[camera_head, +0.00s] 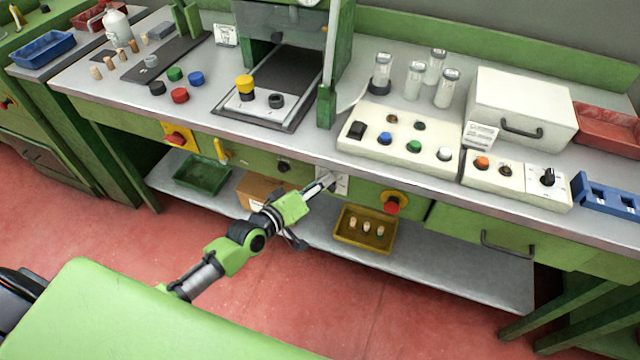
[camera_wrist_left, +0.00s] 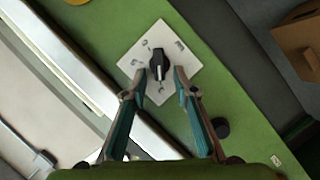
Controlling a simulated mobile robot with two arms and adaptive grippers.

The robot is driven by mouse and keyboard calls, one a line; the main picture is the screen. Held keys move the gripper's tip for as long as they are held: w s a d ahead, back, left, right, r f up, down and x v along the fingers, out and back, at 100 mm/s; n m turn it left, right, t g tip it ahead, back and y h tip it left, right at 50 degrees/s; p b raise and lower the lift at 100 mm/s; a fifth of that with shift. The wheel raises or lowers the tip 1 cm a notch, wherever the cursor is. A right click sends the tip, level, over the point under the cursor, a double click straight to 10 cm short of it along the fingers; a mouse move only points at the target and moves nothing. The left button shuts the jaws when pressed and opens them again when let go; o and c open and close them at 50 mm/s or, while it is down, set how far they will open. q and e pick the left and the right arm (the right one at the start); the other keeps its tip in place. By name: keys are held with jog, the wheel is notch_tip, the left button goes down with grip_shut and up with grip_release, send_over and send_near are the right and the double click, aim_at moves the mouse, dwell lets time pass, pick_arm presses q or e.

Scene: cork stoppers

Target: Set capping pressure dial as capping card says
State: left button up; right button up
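The dial (camera_wrist_left: 159,63) is a black knob with a white pointer line on a white square plate (camera_wrist_left: 134,62) with small marks, too small to read. The plate also shows on the green bench front in the head view (camera_head: 343,184), partly hidden by my left gripper (camera_head: 326,182). In the left wrist view my left gripper (camera_wrist_left: 160,80) is open, one finger on each side of the knob, with gaps visible. Two small white cards show in the head view, one at the back (camera_head: 226,35) and one by the white box (camera_head: 481,134); their print is unreadable. My right gripper is not in view.
A red stop button (camera_head: 392,204) sits right of the dial and a dark knob (camera_head: 283,166) left of it on the bench front. Below are a yellow tray (camera_head: 345,236) with corks, a cardboard box (camera_head: 254,192) and a green tray (camera_head: 203,173) on the shelf.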

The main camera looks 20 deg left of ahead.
pick_arm(q)
jog(key=v, duration=1.2)
dwell(0.5)
jog(key=s+a+f+m+g+y, duration=0.15)
jog(key=s+f, duration=0.25)
jog(key=f, duration=0.6)
jog(key=s+a+f+m+g+y, duration=0.1)
jog(key=s+a+f+g, duration=0.2)
jog(key=f, duration=0.7)
jog(key=s+a+f+m+g+y, duration=0.15)
jog(key=s+f, duration=0.25)
jog(key=f, duration=0.5)
jog(key=s+d+f+m+g, duration=0.1)
jog(key=s+f+g, duration=0.1)
jog(key=s+f, duration=0.4)
jog(key=s+d+f+m+g, duration=0.2)
jog(key=s+f, duration=0.4)
jog(key=s, duration=0.7)
jog(key=s+d+f+m+g+y, duration=0.1)
jog(key=s+d+f+m+g, duration=0.1)
jog(key=s+f, duration=0.4)
jog(key=s+g, duration=0.1)
jog(key=s, duration=0.3)
jog(key=shift+d, duration=0.25)
